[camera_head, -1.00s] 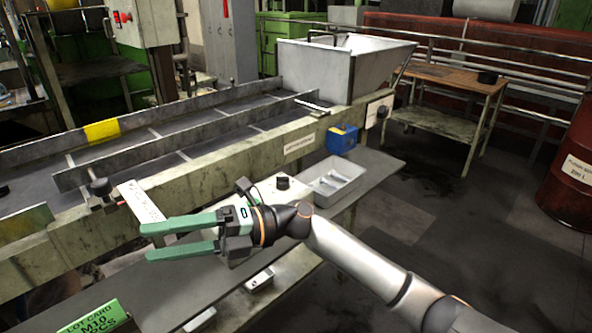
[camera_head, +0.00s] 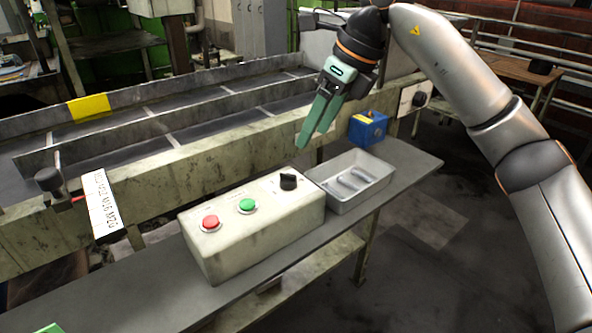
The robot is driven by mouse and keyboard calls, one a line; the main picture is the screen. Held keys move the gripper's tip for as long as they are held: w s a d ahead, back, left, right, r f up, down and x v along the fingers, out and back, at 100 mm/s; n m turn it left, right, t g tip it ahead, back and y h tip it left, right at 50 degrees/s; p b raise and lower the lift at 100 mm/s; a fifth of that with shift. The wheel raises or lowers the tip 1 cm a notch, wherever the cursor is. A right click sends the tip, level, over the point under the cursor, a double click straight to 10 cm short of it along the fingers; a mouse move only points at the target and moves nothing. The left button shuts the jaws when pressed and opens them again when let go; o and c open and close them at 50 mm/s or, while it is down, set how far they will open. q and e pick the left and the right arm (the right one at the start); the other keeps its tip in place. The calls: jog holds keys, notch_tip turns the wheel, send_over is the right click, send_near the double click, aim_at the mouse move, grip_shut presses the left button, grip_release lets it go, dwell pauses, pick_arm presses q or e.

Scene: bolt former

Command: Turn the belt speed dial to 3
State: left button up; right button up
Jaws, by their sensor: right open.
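A pale control box (camera_head: 250,227) stands on the shelf in front of the conveyor. On its top are a red button (camera_head: 210,223), a green button (camera_head: 247,205) and a black dial (camera_head: 288,179) at the right end. A second black knob (camera_head: 419,99) sits on a white plate on the conveyor frame, further right. Scale marks on both are too small to read. My right gripper (camera_head: 313,139) is open and empty, with its green fingers pointing down above and slightly behind the box's black dial, apart from it.
A grey metal tray (camera_head: 382,184) with small parts stands right of the box. A blue box (camera_head: 368,128) is on the conveyor frame behind it. The shelf's right end (camera_head: 420,162) is clear.

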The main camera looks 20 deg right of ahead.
aim_at(291, 175)
jog(key=x, duration=1.1)
jog(key=shift+a+f+b, duration=0.1)
jog(key=shift+f+b, duration=0.05)
jog(key=shift+b, duration=0.25)
grip_shut()
